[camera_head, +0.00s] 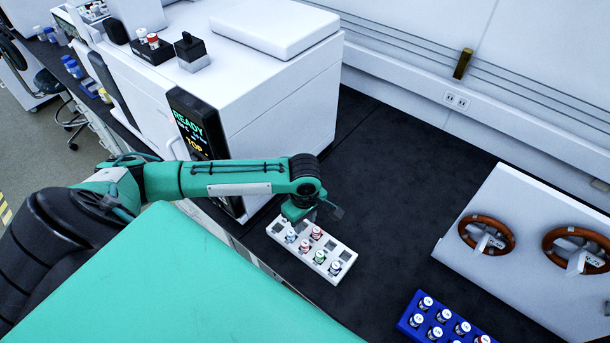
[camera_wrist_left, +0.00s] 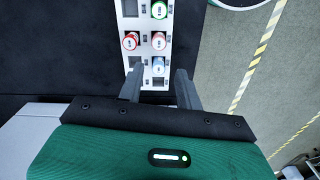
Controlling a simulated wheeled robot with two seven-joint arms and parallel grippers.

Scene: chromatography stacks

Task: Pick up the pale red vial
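The pale red vial (camera_head: 304,246) stands in a white rack (camera_head: 335,245) on the dark bench; it also shows in the left wrist view (camera_wrist_left: 158,41). A deeper red vial (camera_wrist_left: 130,41) stands beside it, a green vial (camera_wrist_left: 159,9) on one side and a pale blue vial (camera_wrist_left: 158,65) on the other. My left gripper (camera_wrist_left: 158,76) is open with nothing held. It is over the rack's end near the white machine, its fingers pointing toward the pale blue vial, with the pale red vial farther ahead. In the head view its fingertips (camera_head: 301,214) are hard to make out. My right gripper is not in view.
A white machine (camera_head: 270,95) stands left of the rack. A blue rack (camera_head: 413,317) of white-capped vials sits at the lower right. A white panel with brown rings (camera_head: 487,234) is at the right. The bench (camera_head: 400,190) behind the rack is clear.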

